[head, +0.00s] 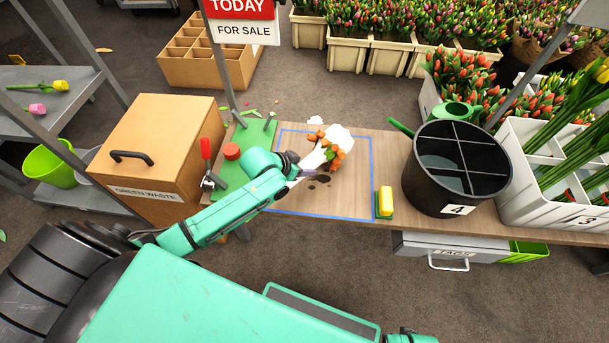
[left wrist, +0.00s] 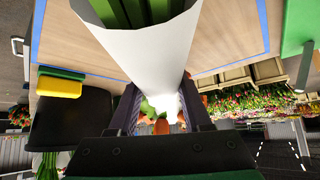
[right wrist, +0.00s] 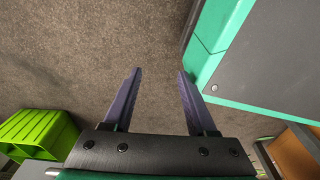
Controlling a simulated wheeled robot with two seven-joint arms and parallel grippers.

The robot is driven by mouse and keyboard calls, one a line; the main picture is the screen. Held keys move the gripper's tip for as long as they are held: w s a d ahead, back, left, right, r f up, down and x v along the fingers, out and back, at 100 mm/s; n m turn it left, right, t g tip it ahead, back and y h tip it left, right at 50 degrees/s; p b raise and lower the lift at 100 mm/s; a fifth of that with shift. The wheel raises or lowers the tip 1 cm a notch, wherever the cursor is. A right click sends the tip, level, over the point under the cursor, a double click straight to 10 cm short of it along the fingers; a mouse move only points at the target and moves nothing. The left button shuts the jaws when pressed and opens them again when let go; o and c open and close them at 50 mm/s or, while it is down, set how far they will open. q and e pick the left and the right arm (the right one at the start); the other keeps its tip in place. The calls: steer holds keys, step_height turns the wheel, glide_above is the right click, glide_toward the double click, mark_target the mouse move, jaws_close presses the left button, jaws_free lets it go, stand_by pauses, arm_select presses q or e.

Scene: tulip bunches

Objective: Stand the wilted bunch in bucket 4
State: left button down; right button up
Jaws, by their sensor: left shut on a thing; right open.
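The wilted bunch (head: 335,146), orange-brown drooping heads in white paper, is held over the blue-taped area of the bench. My left gripper (head: 308,168) is shut on its white wrap. In the left wrist view the wrap (left wrist: 140,45) runs between the fingers (left wrist: 158,105), with green stems at the top and orange heads below. Bucket 4 (head: 425,187) is black, stands upright to the right of the bunch, and is split by a cross divider; no flowers show in it. My right gripper (right wrist: 158,100) is open and empty above the floor.
A yellow-and-green sponge (head: 384,202) lies between the taped area and bucket 4. A green watering can (head: 452,111) stands behind the bucket, its spout pointing left. White crate 3 (head: 535,207) with tulips is close on the right. A green-waste box (head: 155,150) and red-handled clamp (head: 207,160) are left.

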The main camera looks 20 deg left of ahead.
arm_select(q)
step_height(320, 180, down, 2)
steer(key=shift+f, duration=0.35)
arm_select(e)
steer(key=shift+w+a+r, duration=0.2)
steer(key=shift+w+r, duration=0.25)
steer(key=shift+w, duration=0.35)
arm_select(q)
steer(key=shift+c, duration=1.7)
jaws_free()
steer(key=shift+f, duration=0.15)
